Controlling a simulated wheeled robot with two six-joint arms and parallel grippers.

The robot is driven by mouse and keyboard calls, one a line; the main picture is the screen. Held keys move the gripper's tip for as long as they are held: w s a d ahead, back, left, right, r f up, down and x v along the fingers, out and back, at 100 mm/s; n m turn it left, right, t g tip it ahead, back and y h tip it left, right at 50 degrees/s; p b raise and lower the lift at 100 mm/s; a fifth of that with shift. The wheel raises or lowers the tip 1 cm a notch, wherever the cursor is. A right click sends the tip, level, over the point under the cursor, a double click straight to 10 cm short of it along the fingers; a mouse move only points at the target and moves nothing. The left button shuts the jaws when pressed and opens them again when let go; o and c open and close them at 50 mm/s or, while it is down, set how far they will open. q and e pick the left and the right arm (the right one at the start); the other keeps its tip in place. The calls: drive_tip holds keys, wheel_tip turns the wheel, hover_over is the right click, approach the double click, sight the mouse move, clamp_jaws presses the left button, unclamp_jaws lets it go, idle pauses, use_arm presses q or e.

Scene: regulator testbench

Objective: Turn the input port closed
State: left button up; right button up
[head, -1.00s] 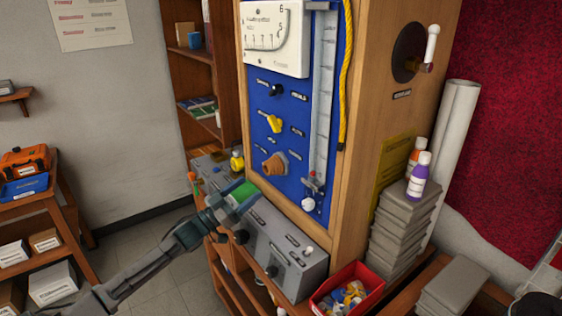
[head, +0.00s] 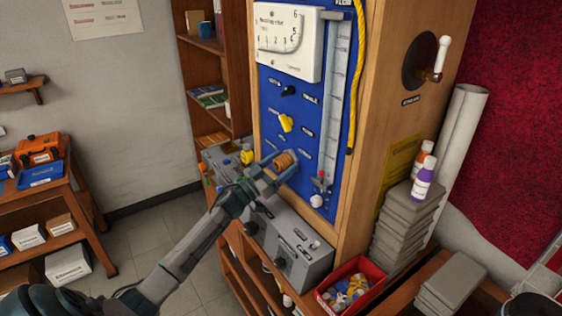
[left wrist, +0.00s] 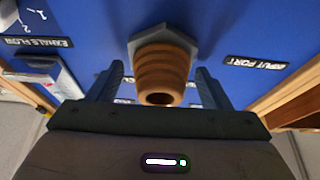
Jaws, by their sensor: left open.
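The input port is a brown ribbed fitting (head: 286,159) with a hexagonal base, low on the blue panel (head: 309,130). It also shows in the left wrist view as a tapered orange-brown fitting (left wrist: 160,75) with a dark hole in its end, near an "INPUT PORT" label (left wrist: 256,63). My left gripper (head: 277,172) is at the port. In the left wrist view its two fingers (left wrist: 159,85) stand open, one on each side of the fitting, with a visible gap on both sides. My right gripper is not in view.
A yellow knob (head: 286,123) and a black knob (head: 288,91) sit above the port. A grey control box (head: 300,240) lies below it. A white knob (head: 316,201) is at the panel's lower right, and a red bin (head: 352,285) stands at the front right.

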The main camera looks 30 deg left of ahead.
use_arm(q)
drive_tip(key=c, duration=0.9)
drive_tip(key=shift+c, duration=0.2)
